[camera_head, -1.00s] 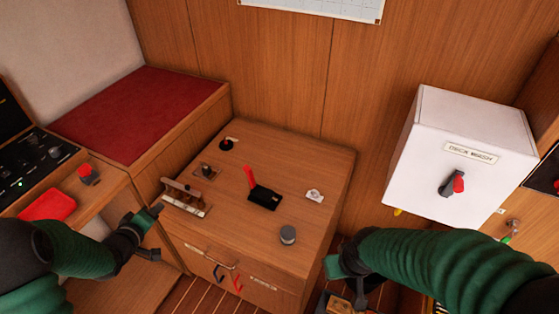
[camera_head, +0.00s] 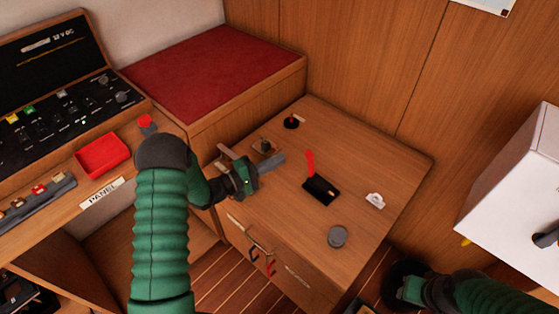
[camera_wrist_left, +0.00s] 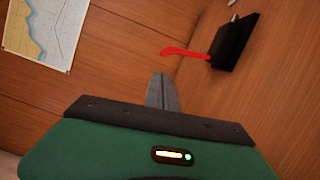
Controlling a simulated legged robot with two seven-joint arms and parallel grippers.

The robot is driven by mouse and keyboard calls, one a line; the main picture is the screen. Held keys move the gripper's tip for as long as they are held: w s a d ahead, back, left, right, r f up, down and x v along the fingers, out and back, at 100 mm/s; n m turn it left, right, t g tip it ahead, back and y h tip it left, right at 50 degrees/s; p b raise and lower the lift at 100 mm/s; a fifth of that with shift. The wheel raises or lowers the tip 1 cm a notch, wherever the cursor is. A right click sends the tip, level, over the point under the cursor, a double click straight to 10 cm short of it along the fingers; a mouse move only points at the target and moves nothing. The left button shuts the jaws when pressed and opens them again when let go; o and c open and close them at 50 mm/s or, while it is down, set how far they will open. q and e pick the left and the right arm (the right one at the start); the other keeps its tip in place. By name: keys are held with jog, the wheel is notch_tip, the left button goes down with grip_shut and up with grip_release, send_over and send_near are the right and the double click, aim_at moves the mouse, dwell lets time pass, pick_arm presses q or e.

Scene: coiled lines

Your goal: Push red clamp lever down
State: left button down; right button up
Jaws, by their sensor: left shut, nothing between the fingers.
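The red clamp lever (camera_head: 310,163) stands up from its black base (camera_head: 320,190) on the wooden cabinet top. In the left wrist view the red lever (camera_wrist_left: 186,52) reaches out from the black base (camera_wrist_left: 234,42), ahead of the fingers and to their right. My left gripper (camera_head: 280,160) is shut and empty, over the cabinet top to the left of the lever and apart from it. Its closed fingers also show in the left wrist view (camera_wrist_left: 162,92). My right gripper is at the lower right, mostly hidden by its own dark wrist, so its fingers cannot be made out.
On the cabinet top (camera_head: 375,160) are a grey round knob (camera_head: 338,236), a white fitting (camera_head: 376,200), a red-topped black knob (camera_head: 292,122) and a small post (camera_head: 265,146). A white box (camera_head: 515,180) hangs at the right. A red tray (camera_head: 103,155) sits at the left.

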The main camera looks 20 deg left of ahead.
aim_at(310, 164)
pick_arm(q)
jog(key=x, duration=0.7)
jog(key=shift+r+b, duration=0.15)
jog(key=shift+b, duration=0.15)
jog(key=shift+d, duration=0.1)
